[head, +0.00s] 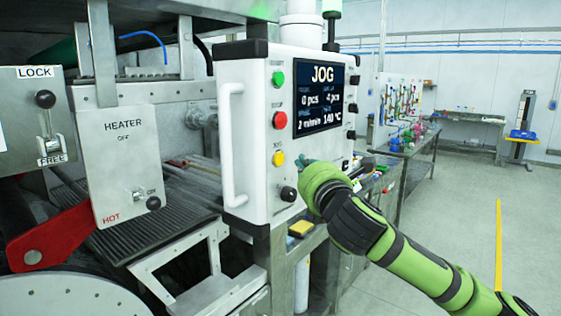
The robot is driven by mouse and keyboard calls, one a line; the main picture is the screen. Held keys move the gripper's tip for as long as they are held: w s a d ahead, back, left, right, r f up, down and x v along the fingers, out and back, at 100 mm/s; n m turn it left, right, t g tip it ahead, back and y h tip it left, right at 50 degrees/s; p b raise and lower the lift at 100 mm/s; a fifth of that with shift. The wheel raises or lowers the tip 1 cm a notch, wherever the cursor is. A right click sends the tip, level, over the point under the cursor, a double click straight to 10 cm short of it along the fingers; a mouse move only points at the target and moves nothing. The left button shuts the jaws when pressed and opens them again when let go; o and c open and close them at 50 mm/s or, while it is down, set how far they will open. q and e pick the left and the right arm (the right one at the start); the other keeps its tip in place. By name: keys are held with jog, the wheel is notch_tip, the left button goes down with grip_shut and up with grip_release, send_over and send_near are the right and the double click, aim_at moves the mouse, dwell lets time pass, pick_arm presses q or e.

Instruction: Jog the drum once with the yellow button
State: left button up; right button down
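The yellow button (278,158) is on the side face of a white control box, below the green and red buttons. My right arm comes in from the lower right. My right gripper (303,161) is at the box, just to the right of the yellow button in the picture. Its fingertips are small and partly hidden by its own wrist, so I cannot tell whether they are open or shut. A gap shows between it and the button in the picture. The screen (320,92) reads JOG. My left gripper is out of view.
A green button (278,79), a red button (280,120) and a black knob (288,194) share the face. A white handle (232,145) stands out at its left edge. The heater panel (122,165) and LOCK/FREE lever (46,120) are left.

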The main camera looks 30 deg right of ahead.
jog(key=shift+s+d, duration=0.25)
jog(key=shift+s, duration=0.35)
jog(key=shift+s+d, duration=0.2)
jog(key=shift+s, duration=0.35)
